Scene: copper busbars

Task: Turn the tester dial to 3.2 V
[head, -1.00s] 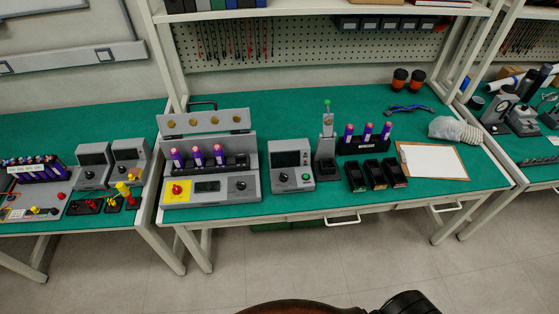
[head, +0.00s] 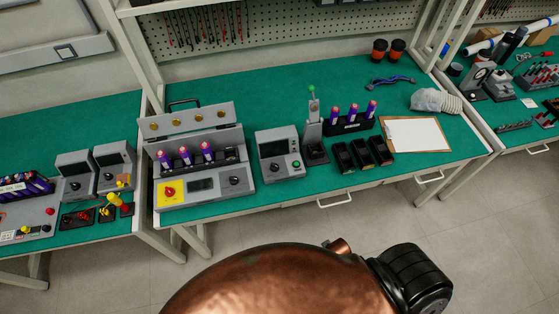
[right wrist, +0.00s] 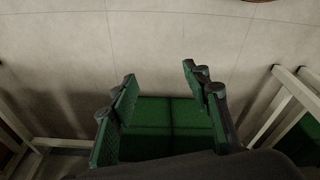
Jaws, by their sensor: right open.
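The likely tester (head: 279,155) is a grey box with a dark screen, standing upright on the green bench in the head view. Its black dial (head: 274,167) is on the lower front, left of a green button (head: 296,164). The dial's pointer and any reading are too small to make out. My right gripper (right wrist: 160,82) is open and empty in the right wrist view, over the floor and apart from the tester. Neither gripper shows in the head view.
A grey battery case (head: 185,212) with an open lid stands left of the tester and has its own black dial (head: 236,181). A green-knobbed press (head: 313,125), black bins (head: 362,152) and a clipboard (head: 410,136) lie to the right.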

